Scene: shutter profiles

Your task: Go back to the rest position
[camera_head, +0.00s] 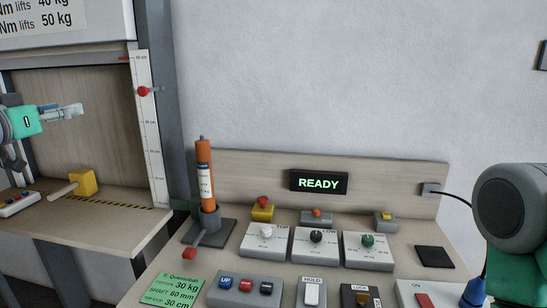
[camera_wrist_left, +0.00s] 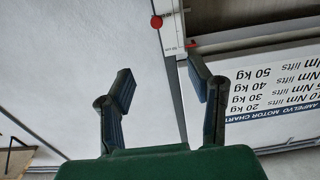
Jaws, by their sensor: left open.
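My left gripper (camera_head: 78,111) is at the left of the head view, raised in front of the wooden back of the shutter bay. In the left wrist view its two fingers (camera_wrist_left: 160,78) stand apart with nothing between them. A link of my right arm shows at the right edge of the head view; its gripper is out of the picture.
A control panel (camera_head: 400,248) with knobs and switches lies below a READY display (camera_head: 319,182). An orange cylinder (camera_head: 205,175) stands upright in a grey holder. A yellow block (camera_head: 83,182) sits on the left shelf. A vertical scale (camera_head: 150,125) carries a red marker (camera_head: 143,91).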

